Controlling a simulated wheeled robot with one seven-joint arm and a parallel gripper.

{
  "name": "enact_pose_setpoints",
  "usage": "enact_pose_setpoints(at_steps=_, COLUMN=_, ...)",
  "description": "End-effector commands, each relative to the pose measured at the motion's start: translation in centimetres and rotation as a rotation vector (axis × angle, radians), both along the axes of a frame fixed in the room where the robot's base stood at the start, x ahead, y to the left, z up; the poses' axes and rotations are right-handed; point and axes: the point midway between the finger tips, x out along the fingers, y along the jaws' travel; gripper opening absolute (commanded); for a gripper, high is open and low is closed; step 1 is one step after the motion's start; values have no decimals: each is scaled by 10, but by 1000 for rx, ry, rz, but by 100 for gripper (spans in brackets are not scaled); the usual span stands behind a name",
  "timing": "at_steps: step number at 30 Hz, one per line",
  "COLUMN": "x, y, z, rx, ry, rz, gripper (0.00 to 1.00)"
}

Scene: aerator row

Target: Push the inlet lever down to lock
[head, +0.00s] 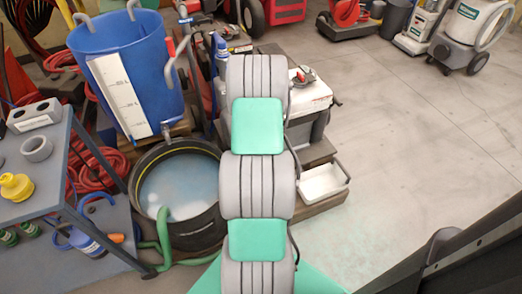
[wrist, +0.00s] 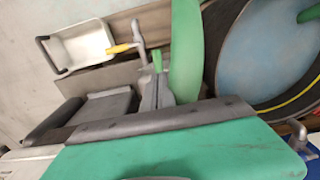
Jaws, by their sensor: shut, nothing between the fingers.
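A small lever with a yellow grip (wrist: 119,48) shows in the wrist view, joined to a grey metal fitting (wrist: 139,36). It looks like the inlet lever, but its label cannot be read. The grip points left in the picture, toward the white tray. My gripper (wrist: 156,85) is shut and empty, its narrow grey fingers just below the fitting in the picture. I cannot tell whether they touch it. In the head view my arm covers the gripper and this lever.
A black tub (head: 150,160) of bluish water stands left of my arm, with a blue tank (head: 130,60) behind it. A white tray (head: 322,183) and a white-topped machine (head: 308,98) stand right. A cart (head: 35,160) is at left.

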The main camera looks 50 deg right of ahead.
Motion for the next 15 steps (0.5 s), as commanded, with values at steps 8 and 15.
enact_pose_setpoints(at_steps=8, x=-1, y=0, z=-14, rx=1, ry=1, rz=0, gripper=0)
enact_pose_setpoints(at_steps=15, x=-1, y=0, z=-8, rx=0, ry=0, rz=-1, gripper=0)
